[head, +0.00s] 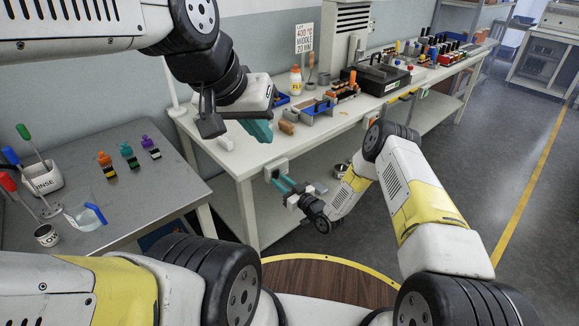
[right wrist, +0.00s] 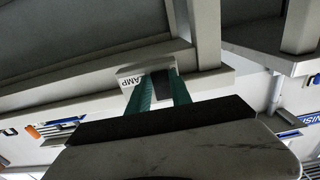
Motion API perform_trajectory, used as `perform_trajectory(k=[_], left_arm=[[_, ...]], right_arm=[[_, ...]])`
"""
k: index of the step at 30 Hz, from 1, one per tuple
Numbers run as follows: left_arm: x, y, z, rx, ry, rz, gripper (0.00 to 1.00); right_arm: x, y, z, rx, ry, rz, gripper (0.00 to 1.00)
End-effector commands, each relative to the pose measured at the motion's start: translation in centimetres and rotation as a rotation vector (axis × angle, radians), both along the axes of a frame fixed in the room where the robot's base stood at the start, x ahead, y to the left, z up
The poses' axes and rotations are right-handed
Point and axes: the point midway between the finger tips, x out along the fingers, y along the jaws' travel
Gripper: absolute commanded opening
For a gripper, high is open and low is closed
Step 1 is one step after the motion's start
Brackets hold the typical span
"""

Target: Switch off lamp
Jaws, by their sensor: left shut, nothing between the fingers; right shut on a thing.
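A pale switch box (head: 275,168) is fixed on the front edge of the white bench, near its corner. In the right wrist view the same switch box (right wrist: 130,73) bears the letters "AMP", with a dark block (right wrist: 163,84) beside them. My right gripper (head: 281,184) reaches this box from below right; its two teal fingers (right wrist: 160,92) are shut on the switch, one on each side of the dark block. My left gripper (head: 259,130) is shut and empty above the bench's near left corner. I cannot make out the lamp itself.
The floor at right is open.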

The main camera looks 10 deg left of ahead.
Motion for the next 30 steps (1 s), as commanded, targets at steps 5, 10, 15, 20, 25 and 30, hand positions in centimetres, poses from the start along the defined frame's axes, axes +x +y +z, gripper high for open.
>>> perform_trajectory(k=[5, 10, 15, 20, 25, 30], left_arm=[[0.0, 0.0, 0.0, 0.000, 0.000, 0.000, 0.00], [0.0, 0.0, 0.0, 0.000, 0.000, 0.000, 0.00], [0.0, 0.0, 0.0, 0.000, 0.000, 0.000, 0.00], [0.0, 0.0, 0.0, 0.000, 0.000, 0.000, 0.00], [0.0, 0.0, 0.0, 0.000, 0.000, 0.000, 0.00], [0.0, 0.0, 0.0, 0.000, 0.000, 0.000, 0.00]], right_arm=[[0.0, 0.0, 0.1, 0.000, -0.001, -0.001, 0.37], [0.0, 0.0, 0.1, 0.000, 0.000, 0.000, 0.47], [0.0, 0.0, 0.0, -0.001, 0.001, 0.000, 0.47], [-0.7, -1.0, -0.1, -0.002, 0.004, -0.001, 0.47], [-2.5, -3.4, -0.1, -0.001, 0.003, -0.002, 0.47], [-4.0, -5.3, -0.1, -0.001, 0.002, -0.002, 0.47]])
